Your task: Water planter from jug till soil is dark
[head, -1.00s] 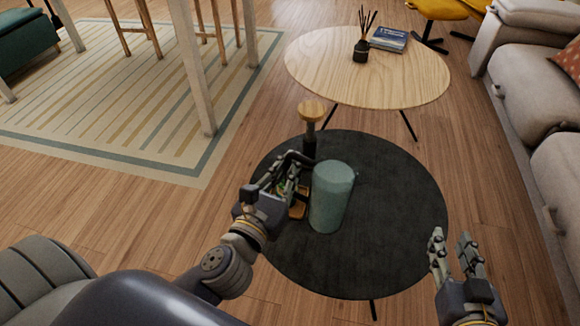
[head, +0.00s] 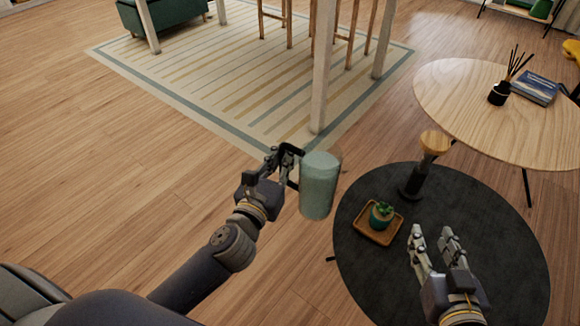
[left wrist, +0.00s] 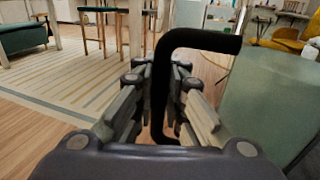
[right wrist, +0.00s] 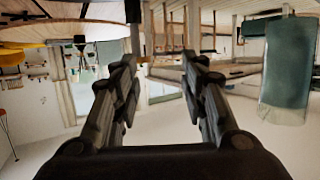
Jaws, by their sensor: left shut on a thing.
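The teal jug (head: 319,190) has a black handle (left wrist: 203,39) and is roughly upright. In the head view it appears over the floor, just left of the dark table. My left gripper (head: 283,163) is shut on its handle. The jug also shows at the right of the left wrist view (left wrist: 265,110) and right wrist view (right wrist: 287,60). Its contents cannot be seen. A small green plant in a teal pot (head: 381,217) stands on a wooden tray (head: 365,232) on the dark table; its soil is too small to judge. My right gripper (head: 433,238) is open and empty over that table.
The dark round table (head: 480,215) also holds a black stand with a wooden top (head: 434,142). A pale wooden table (head: 450,95) behind carries a reed diffuser (head: 499,93) and a book (head: 535,88). Open floor lies at left, before a striped rug (head: 220,75).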

